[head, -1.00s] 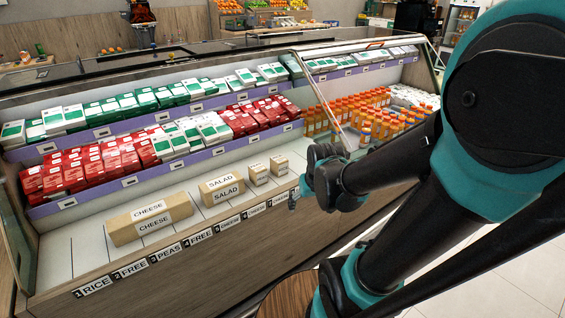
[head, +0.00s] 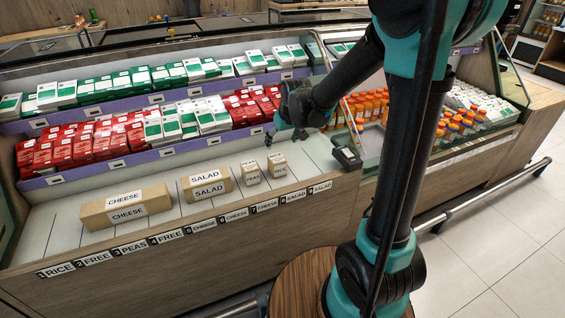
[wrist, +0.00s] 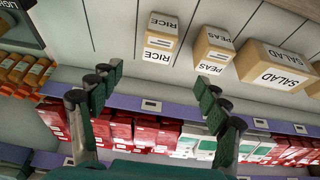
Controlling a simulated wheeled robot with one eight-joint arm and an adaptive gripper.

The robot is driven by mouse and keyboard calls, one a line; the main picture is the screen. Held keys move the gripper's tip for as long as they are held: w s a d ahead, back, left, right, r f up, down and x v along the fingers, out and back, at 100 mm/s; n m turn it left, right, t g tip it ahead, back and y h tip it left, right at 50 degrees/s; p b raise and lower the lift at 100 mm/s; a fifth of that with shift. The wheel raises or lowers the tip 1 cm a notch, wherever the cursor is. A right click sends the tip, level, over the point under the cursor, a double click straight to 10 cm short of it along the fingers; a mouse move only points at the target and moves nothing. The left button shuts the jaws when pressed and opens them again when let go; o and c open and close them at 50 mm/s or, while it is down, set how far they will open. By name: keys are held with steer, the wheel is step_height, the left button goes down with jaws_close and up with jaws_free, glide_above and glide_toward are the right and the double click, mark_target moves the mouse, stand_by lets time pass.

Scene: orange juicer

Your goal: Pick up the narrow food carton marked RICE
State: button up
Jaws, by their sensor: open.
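The narrow RICE carton (head: 277,165) is a small tan box with white labels, standing on the white bottom shelf at the right end of the row of cartons. In the wrist view the RICE carton (wrist: 162,38) lies beyond the fingertips, roughly between them and apart from both. My gripper (head: 270,137) is above and behind the carton in the head view. In the wrist view my gripper (wrist: 157,82) has its two dark fingers spread wide, with nothing between them.
The PEAS carton (head: 251,173) stands just left of RICE, then a SALAD carton (head: 207,185) and a CHEESE carton (head: 126,208). Red packs (head: 84,148) fill the shelf behind. Orange bottles (head: 368,107) stand to the right. The shelf right of RICE is bare.

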mark_target(276, 163)
steer(key=x, duration=1.7)
steer(key=shift+w+f, duration=0.1)
steer(key=shift+w, duration=0.1)
steer(key=shift+c, duration=0.4)
steer(key=c, duration=1.2)
